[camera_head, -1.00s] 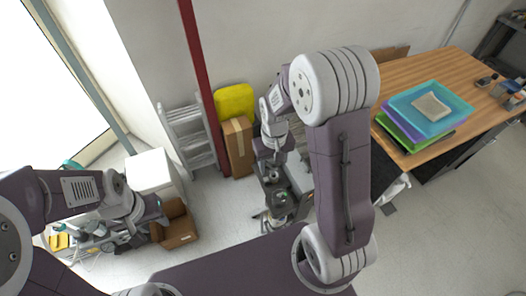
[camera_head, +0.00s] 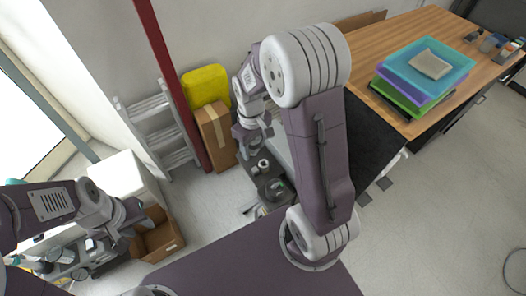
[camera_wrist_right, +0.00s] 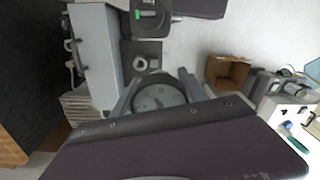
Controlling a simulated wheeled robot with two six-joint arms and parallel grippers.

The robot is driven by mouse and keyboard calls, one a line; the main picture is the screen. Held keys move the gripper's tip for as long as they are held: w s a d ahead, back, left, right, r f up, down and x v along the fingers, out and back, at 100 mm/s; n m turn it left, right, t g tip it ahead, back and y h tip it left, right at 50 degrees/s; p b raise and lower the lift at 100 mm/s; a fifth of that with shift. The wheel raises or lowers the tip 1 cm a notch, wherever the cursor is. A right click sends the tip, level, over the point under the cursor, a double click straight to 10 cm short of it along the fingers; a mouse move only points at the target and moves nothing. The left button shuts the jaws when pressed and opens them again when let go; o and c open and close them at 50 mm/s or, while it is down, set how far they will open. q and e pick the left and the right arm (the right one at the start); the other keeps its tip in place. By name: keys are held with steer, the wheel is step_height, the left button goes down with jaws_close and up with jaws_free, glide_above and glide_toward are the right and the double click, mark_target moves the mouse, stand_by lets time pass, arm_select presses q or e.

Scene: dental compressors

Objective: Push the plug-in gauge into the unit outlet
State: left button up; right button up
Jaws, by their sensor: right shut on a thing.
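The round plug-in gauge (camera_wrist_right: 158,96), with a pale dial and dark rim, sits between the two grey fingers of my right gripper (camera_wrist_right: 157,91) in the right wrist view. The gripper is shut on it. In the head view my right gripper (camera_head: 254,138) hangs above the dark grey unit (camera_head: 272,188); the gauge is not clear there. A pale ring (camera_wrist_right: 140,62) on the unit, which may be the outlet, shows just beyond the gauge in the wrist view, and looks apart from it. My left gripper (camera_head: 133,217) is at the left, its fingers unclear.
An open cardboard box (camera_head: 160,238) and a white cabinet (camera_head: 128,180) stand at the left. A ladder (camera_head: 158,130), a tall carton (camera_head: 216,136) and a yellow case (camera_head: 205,85) are by the wall. A wooden desk (camera_head: 410,50) with trays is at the right.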

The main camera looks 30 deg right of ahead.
steer(key=w+d+f+n+b, duration=0.1)
steer(key=f+n, duration=0.4)
steer(key=w+d+f+n+b, duration=0.1)
steer(key=d+f+n, duration=0.1)
steer(key=f+n, duration=0.3)
steer(key=w+d+f+n+b, duration=0.1)
steer(key=d+f+n, duration=0.1)
steer(key=f+n, duration=0.3)
steer(key=shift+w+d+f+n+b, duration=0.1)
steer(key=shift+d+f+n+b, duration=0.1)
steer(key=shift+n, duration=0.3)
steer(key=shift+w+d+f+n+b, duration=0.1)
steer(key=shift+n+b, duration=0.05)
steer(key=shift+n, duration=0.35)
steer(key=shift+r, duration=0.1)
